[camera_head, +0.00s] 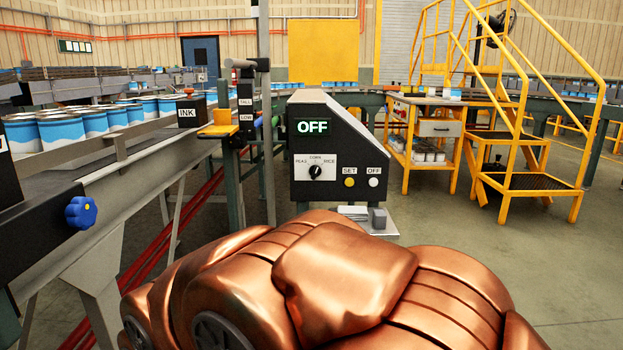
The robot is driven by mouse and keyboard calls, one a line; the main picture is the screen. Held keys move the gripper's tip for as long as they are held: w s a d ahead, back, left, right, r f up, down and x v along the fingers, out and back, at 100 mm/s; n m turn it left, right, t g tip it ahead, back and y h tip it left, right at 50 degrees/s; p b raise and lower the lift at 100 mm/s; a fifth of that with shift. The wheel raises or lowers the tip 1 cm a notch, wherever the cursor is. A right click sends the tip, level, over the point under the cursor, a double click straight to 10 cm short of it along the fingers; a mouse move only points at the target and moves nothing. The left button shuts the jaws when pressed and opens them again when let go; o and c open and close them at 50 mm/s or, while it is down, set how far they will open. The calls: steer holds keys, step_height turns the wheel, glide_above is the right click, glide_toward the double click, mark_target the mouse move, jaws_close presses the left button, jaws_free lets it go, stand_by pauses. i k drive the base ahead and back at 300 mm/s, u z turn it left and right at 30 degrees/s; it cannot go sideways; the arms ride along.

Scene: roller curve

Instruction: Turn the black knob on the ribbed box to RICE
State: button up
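The black knob (316,171) sits on a white label plate on the front of a dark control box (332,136) in the middle of the head view. The plate reads PEAS at left, CORN at top and RICE at right. The knob appears to point up toward CORN, but it is small. A display on the box reads OFF. Ribs on the box cannot be made out. My copper arm fills the lower foreground, below and in front of the box. My gripper is not in view.
A yellow SET button (349,183) and a white OFF button (373,183) sit right of the knob. A conveyor with cans (62,130) and a blue hand knob (81,212) is at left. Yellow stairs (520,150) stand at right. Floor at lower right is clear.

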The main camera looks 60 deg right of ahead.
mark_target(314, 171)
steer(key=u, duration=0.5)
steer(key=k, duration=1.1)
steer(key=z, duration=0.15)
steer(key=i, duration=0.6)
steer(key=z, duration=0.8)
steer(key=i, duration=1)
steer(key=u, duration=0.3)
